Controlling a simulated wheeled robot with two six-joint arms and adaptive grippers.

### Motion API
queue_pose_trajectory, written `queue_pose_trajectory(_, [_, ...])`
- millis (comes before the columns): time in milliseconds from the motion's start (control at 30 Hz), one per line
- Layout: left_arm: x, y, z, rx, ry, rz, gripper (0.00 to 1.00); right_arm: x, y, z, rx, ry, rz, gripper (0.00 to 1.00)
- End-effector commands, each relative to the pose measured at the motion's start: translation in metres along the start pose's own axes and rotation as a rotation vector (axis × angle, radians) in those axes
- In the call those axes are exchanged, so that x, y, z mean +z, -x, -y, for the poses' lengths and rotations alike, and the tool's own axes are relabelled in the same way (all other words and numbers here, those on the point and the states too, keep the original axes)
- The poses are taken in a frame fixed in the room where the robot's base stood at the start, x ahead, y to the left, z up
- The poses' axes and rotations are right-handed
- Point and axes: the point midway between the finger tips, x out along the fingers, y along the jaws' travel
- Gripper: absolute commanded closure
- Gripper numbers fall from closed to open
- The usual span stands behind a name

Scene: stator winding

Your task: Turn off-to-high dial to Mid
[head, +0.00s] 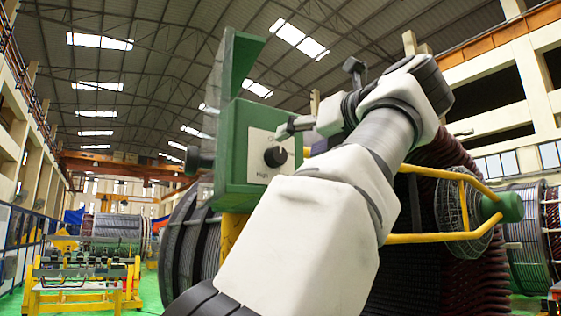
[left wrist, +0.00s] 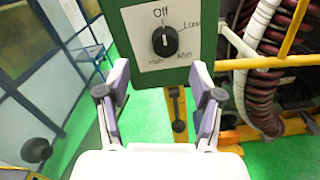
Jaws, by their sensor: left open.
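The off-to-high dial (left wrist: 165,41) is a round black knob on a white panel (left wrist: 140,61) of a green box. The labels around it read Off at the top, Low at upper right, Mid at lower right and High at lower left. Its white mark looks upright, toward Off. The dial also shows in the head view (head: 275,157), left of my wrist. My left gripper (left wrist: 160,88) is open and empty, its two fingers apart just below the panel and not touching the dial. In the head view the gripper (head: 285,130) is beside the panel, partly hidden by my arm.
The green box (head: 238,135) carries an upright green plate. Yellow bars (head: 440,238) and a large wound coil (head: 480,255) stand to the right, close to my arm. A yellow stand (head: 82,283) is at lower left. Green floor shows below the box.

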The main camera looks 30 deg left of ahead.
Motion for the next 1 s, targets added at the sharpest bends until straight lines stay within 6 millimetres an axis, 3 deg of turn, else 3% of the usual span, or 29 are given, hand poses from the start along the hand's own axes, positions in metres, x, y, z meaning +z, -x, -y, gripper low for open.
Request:
queue_pose_trajectory(333, [-0.001, -0.063, 0.002, 0.001, -0.005, -0.003, 0.34, 0.000, 0.003, 0.000, 0.000, 0.000, 0.000, 0.60])
queue_pose_trajectory(667, [-0.002, -0.074, 0.002, 0.002, -0.006, -0.001, 0.34, 0.000, 0.003, 0.000, 0.000, 0.000, 0.000, 0.60])
queue_pose_trajectory(833, [-0.002, -0.074, 0.002, 0.001, -0.006, -0.001, 0.91, 0.000, 0.003, 0.000, 0.000, 0.000, 0.000, 0.60])
queue_pose_trajectory(1000, [-0.002, -0.074, 0.002, 0.002, -0.007, -0.001, 0.94, 0.000, 0.003, 0.000, 0.000, 0.000, 0.000, 0.60])
